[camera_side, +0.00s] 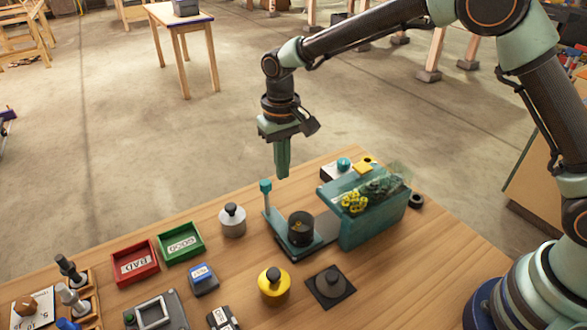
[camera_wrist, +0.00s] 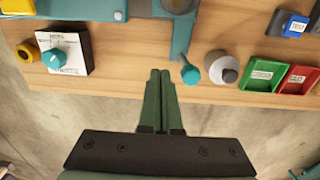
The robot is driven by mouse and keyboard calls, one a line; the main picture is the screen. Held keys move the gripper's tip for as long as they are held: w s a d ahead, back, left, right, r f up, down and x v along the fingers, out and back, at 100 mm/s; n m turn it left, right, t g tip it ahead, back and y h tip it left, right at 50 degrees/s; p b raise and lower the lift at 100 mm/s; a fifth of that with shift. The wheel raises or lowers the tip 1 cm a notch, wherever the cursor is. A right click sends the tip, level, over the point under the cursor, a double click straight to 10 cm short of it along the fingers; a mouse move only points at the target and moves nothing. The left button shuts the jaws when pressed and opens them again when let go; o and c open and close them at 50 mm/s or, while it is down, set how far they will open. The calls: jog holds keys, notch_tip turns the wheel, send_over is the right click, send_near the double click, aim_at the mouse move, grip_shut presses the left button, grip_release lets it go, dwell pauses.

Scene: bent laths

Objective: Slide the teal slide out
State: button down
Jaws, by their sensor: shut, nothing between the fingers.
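The teal slide (camera_side: 272,221) is a flat tray with an upright teal-knobbed handle (camera_side: 265,186) at its outer end. It sticks out on the left of a teal housing (camera_side: 365,228), with a dark round cup (camera_side: 300,228) standing on it. In the wrist view the slide (camera_wrist: 181,38) and its handle knob (camera_wrist: 190,74) lie just beyond my fingertips. My gripper (camera_side: 283,174) is shut and empty, pointing down above the table's far edge, behind and apart from the handle. Its closed fingers also show in the wrist view (camera_wrist: 160,73). The slide's inner end is hidden by the housing.
A grey weight (camera_side: 232,221) stands left of the handle, with green (camera_side: 181,243) and red (camera_side: 135,264) trays farther left. A white dial box (camera_wrist: 63,50) sits behind the housing. A yellow weight (camera_side: 274,286) and a dark pad (camera_side: 331,288) lie in front.

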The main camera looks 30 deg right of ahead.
jog(key=shift+r, duration=2.5)
jog(key=s+d+r+t, duration=0.3)
jog(key=s+d+r, duration=0.4)
jog(key=d+r, duration=0.3)
jog(key=s+d+t, duration=0.2)
jog(key=s+d, duration=0.6)
jog(key=s, duration=0.3)
jog(key=shift+t, duration=0.3)
